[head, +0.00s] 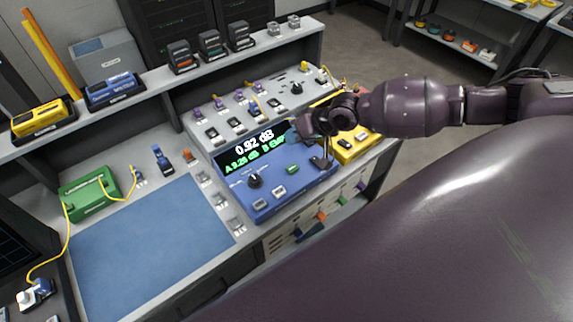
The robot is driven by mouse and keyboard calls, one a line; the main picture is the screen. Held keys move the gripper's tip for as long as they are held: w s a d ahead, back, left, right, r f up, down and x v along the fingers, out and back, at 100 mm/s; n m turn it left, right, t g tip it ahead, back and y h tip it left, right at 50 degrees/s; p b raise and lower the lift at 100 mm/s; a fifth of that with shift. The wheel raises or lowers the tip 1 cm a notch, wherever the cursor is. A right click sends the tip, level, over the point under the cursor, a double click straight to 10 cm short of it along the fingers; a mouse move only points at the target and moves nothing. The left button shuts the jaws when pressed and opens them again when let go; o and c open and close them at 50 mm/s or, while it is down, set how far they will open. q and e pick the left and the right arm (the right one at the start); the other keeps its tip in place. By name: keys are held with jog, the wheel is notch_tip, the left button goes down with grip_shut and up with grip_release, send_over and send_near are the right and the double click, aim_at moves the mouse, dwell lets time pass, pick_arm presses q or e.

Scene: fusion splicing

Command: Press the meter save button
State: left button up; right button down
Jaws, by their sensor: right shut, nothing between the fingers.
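The blue meter (235,198) sits on the bench, its dark screen (252,149) reading 0.92 dB on top with a green line below. On its front panel are a black knob (255,181), a green button (292,169) and two pale buttons, one nearer (260,204) and one farther right (279,191). The labels are too small to read, so I cannot tell which is save. My right gripper (320,163) is shut and empty over the meter's right end, its tips at the panel beside the green button. Contact cannot be told. It hides the screen's right edge. My left gripper is not in view.
A yellow unit (352,146) stands right of the meter, close to my right gripper. A panel with several ports and purple connectors (228,118) rises behind. A blue mat (150,245) and green box (88,193) lie left. A shelf (150,80) runs along the back.

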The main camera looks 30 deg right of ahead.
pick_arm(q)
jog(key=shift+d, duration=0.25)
pick_arm(e)
jog(key=shift+d, duration=0.15)
jog(key=shift+f, duration=0.2)
jog(key=b, duration=0.2)
send_over(293, 167)
notch_tip(293, 167, down, 5)
jog(key=shift+d+r, duration=0.1)
jog(key=shift+r, duration=0.05)
notch_tip(293, 167, down, 2)
jog(key=shift+f+b, duration=0.25)
jog(key=shift+b, duration=0.8)
jog(key=shift+f+b, duration=0.35)
jog(key=shift+f, duration=0.3)
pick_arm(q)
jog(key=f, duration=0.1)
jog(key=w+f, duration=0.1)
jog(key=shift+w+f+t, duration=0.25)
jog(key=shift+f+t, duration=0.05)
